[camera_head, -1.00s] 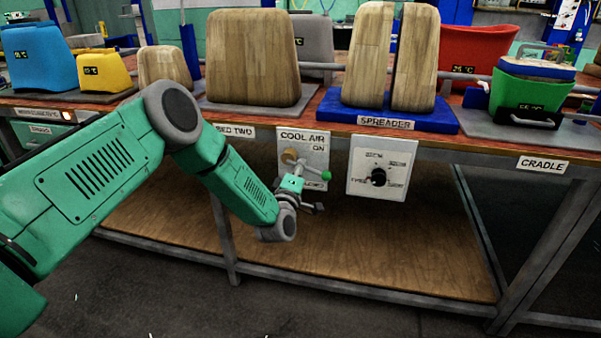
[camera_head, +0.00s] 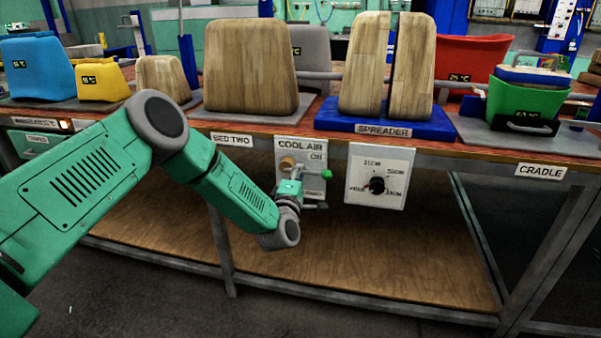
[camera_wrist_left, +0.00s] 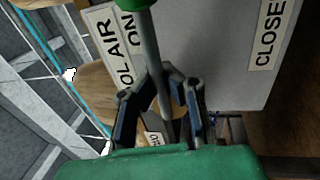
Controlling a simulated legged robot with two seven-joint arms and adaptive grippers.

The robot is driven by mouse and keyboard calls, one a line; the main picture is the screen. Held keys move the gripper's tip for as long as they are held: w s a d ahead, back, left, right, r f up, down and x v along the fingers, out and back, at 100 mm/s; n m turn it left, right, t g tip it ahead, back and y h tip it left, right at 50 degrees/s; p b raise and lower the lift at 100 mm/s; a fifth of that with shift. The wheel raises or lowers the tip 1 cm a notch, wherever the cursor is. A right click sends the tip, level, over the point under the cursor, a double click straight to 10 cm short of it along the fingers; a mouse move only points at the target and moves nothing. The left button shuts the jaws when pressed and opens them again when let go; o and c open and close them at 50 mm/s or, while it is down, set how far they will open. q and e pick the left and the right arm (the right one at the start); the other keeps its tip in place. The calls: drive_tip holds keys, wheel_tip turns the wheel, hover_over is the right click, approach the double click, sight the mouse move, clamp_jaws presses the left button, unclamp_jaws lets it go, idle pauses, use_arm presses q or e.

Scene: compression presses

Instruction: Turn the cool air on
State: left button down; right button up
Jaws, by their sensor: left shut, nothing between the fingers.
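The COOL AIR panel (camera_head: 311,146) hangs under the table's front edge, with ON at its upper right. Its lever has a green ball knob (camera_head: 326,174), which sticks out to the right, a little below ON. The CLOSED label (camera_wrist_left: 270,35) shows there at the right. My right gripper is out of view.
A dial panel (camera_head: 359,199) hangs just right of the lever panel. The table edge (camera_head: 450,153) and the SPREADER's blue base (camera_head: 440,122) are above. A table leg (camera_head: 222,250) stands left of my gripper. Open space lies above the lower wooden shelf (camera_head: 370,265).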

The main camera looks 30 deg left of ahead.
use_arm(q)
drive_tip(key=c, duration=1.6)
unclamp_jaws()
drive_tip(key=shift+s+f, duration=0.35)
drive_tip(key=shift+f, duration=0.05)
drive_tip(key=shift+a+r, duration=0.1)
drive_tip(key=shift+r, duration=0.05)
drive_tip(key=shift+w, duration=0.1)
drive_tip(key=v, duration=1.2)
